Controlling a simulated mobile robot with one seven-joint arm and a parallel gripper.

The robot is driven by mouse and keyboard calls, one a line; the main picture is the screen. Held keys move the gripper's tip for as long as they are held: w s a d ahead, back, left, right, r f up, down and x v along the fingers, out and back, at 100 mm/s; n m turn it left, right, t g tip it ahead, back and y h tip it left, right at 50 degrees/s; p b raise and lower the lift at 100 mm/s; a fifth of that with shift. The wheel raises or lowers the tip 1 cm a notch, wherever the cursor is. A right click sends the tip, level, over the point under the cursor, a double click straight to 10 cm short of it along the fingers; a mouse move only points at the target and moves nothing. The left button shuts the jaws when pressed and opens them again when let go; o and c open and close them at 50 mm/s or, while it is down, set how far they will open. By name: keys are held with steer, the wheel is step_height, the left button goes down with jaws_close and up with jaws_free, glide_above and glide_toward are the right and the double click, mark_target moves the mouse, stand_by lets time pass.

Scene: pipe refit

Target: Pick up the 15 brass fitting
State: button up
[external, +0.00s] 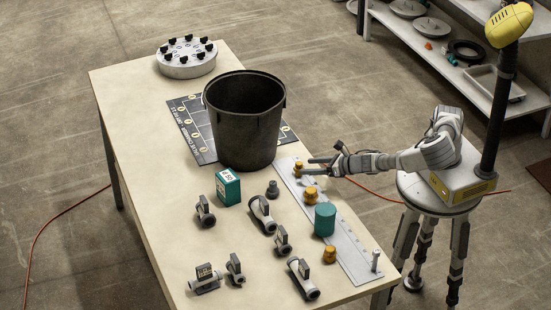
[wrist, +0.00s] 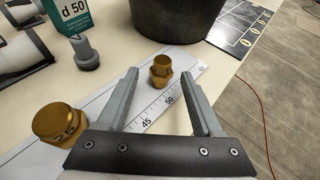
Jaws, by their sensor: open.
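A small brass fitting (external: 298,168) with a hex base stands on the far end of a grey measuring strip (external: 350,254). In the wrist view the small fitting (wrist: 161,72) is just ahead of and between my fingertips, apart from both; I cannot read a size on it. A larger brass fitting (wrist: 60,122), marked what looks like 25, stands at the left in the wrist view, and it shows in the external view (external: 311,196). Another brass fitting (external: 329,255) stands near the front. My gripper (external: 314,167) is open and empty; it also shows in the wrist view (wrist: 159,74).
A black bucket (external: 244,120) stands just behind the small fitting. A teal d 50 box (external: 228,187) and a grey fitting (external: 272,189) are to its left. A teal cylinder (external: 325,219) is on the strip. Several grey valves (external: 263,214) lie on the table's front half.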

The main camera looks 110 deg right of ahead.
mark_target(295, 166)
steer(key=shift+b+x, duration=0.6)
steer(key=shift+x, duration=3.55)
steer(key=shift+d+r, duration=0.15)
steer(key=shift+r, duration=0.05)
steer(key=shift+s, duration=0.1)
jaws_close()
